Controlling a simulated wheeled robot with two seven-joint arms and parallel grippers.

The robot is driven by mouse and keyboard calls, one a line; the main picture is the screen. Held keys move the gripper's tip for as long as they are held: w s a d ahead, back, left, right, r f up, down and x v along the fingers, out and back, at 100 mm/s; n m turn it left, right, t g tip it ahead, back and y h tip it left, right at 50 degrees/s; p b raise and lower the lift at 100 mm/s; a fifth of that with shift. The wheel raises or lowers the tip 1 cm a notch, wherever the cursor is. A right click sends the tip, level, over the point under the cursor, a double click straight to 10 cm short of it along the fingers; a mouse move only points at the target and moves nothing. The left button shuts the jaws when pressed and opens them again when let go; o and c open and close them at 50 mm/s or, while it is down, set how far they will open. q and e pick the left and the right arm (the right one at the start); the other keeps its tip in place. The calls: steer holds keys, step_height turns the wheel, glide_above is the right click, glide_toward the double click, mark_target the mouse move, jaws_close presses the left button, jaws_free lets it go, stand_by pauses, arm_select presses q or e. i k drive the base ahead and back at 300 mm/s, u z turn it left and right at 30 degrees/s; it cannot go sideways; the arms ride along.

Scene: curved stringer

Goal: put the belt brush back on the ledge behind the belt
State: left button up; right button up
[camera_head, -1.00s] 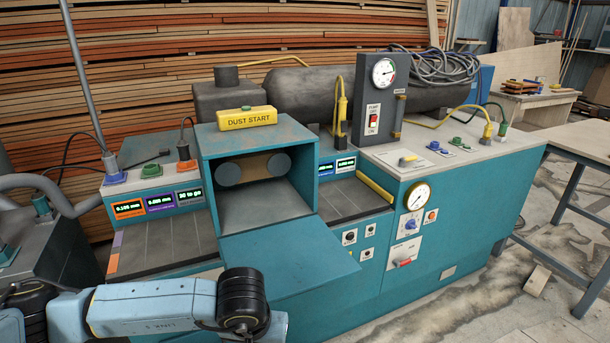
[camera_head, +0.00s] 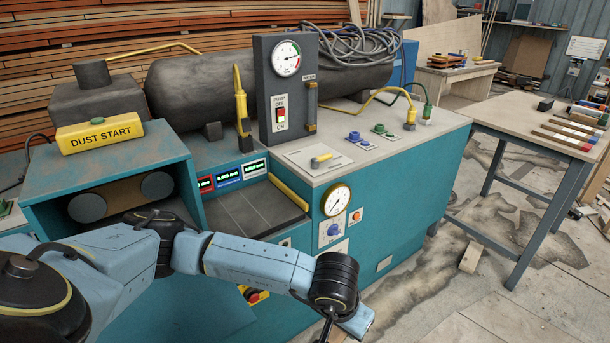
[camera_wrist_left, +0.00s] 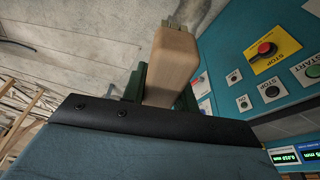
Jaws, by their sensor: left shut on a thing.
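My left gripper (camera_wrist_left: 163,92) is shut on the belt brush (camera_wrist_left: 172,60) in the left wrist view. The brush has a pale wooden body, with bristles showing at its far end. It is held in the air in front of the machine's teal panel, above the concrete floor. In the head view my left arm reaches across the machine's front; the brush cannot be made out there. The brown belt (camera_head: 122,198) runs between two grey rollers inside the open teal housing (camera_head: 100,168). My arm hides the housing's lower part, and I cannot make out the ledge. My right gripper is out of view.
A yellow DUST START box (camera_head: 100,135) sits on the housing. A red stop button (camera_wrist_left: 266,48) is on the panel close to the brush. A dark tray (camera_head: 255,213) lies right of the housing. A worktable (camera_head: 505,118) stands at the right, with floor between.

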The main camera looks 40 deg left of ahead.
mark_target(204, 163)
steer(key=i, duration=1.35)
steer(key=u, duration=0.75)
